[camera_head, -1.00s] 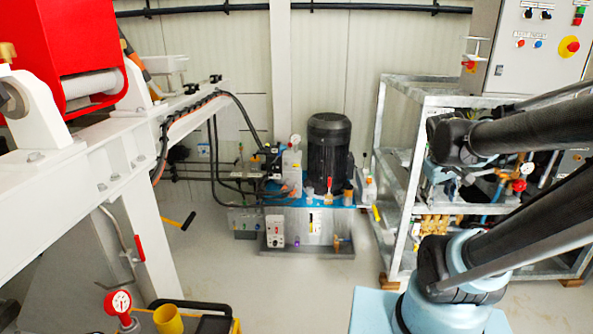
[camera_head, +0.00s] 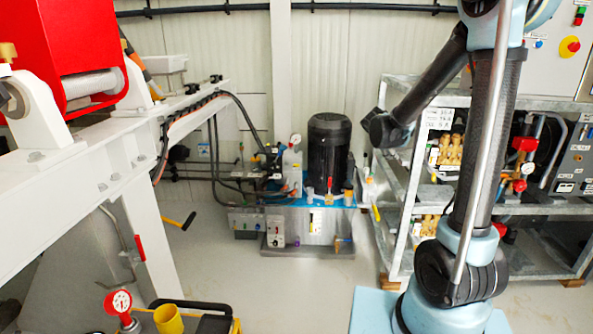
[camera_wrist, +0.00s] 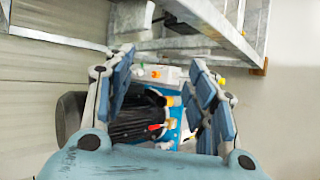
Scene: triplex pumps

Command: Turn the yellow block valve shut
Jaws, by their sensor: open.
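A hydraulic unit (camera_head: 310,222) with a blue top and a tall black motor (camera_head: 328,150) stands on the floor by the back wall. Small coloured knobs and valves sit on its front and left side. A yellow handle (camera_head: 376,212) slants at its right edge. I cannot tell which part is the yellow block valve. In the wrist view my gripper (camera_wrist: 160,58) is open and empty, its fingers wide apart. Beyond and between them show the black motor (camera_wrist: 138,122), a red lever (camera_wrist: 155,127) and small yellow parts. Nothing touches the fingers.
A grey metal rack (camera_head: 400,210) with brass fittings and gauges stands at the right. A white beam (camera_head: 110,165) with a red housing (camera_head: 75,45) fills the left. The floor in front of the unit is clear.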

